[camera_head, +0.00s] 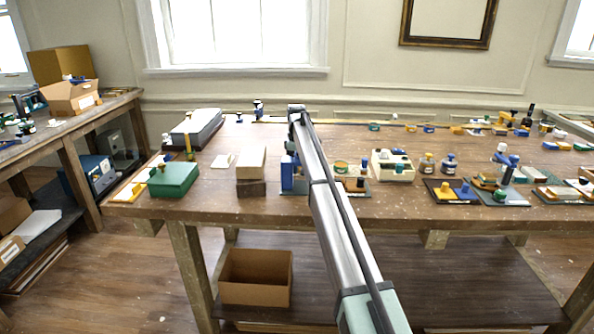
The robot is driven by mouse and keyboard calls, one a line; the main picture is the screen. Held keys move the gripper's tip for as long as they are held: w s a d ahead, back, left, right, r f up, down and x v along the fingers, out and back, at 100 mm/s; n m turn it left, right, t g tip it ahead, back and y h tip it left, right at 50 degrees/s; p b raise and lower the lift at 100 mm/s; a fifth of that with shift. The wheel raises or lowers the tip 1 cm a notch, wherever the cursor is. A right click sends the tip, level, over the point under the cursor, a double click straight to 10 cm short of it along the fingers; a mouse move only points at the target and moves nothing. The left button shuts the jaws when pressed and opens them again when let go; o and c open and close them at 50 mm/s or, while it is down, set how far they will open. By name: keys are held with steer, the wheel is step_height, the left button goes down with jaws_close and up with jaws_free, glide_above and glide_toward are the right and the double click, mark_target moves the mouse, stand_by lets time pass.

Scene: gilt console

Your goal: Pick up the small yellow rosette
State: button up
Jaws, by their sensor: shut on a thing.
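My arm reaches from the bottom right up over the table (220,208), and its far end shows near the back of the tabletop. My gripper's fingers are hidden, so I cannot see what lies between them. I cannot pick out the small yellow rosette with certainty. Several small yellow pieces are in view: one stands on a dark mat to the right of my arm, and others lie along the back edge. They are too small to tell their shape.
A green box (174,179), a grey case (193,129) and stacked blocks (251,163) stand left of my arm. A blue block (288,173) is close beside it. A cream box (393,165), bottles (448,163) and loaded mats are on the right. The front left tabletop is clear.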

steer(key=c, duration=0.3)
steer(key=shift+r, duration=0.15)
steer(key=shift+r, duration=0.65)
step_height(320, 180, up, 7)
steer(key=shift+w+f, duration=0.1)
steer(key=s+d+r+m, duration=0.1)
steer(key=s+d+r, duration=0.15)
steer(key=d, duration=0.35)
steer(key=s+d+r, duration=0.2)
steer(key=s+d, duration=0.1)
steer(key=d, duration=0.4)
steer(key=shift+n, duration=0.7)
steer(key=s, duration=0.2)
steer(key=s+d, duration=0.1)
steer(key=s, duration=0.2)
steer(key=s+d, duration=0.1)
steer(key=s, duration=0.1)
steer(key=shift+s+f, duration=0.35)
steer(key=shift+s, duration=0.05)
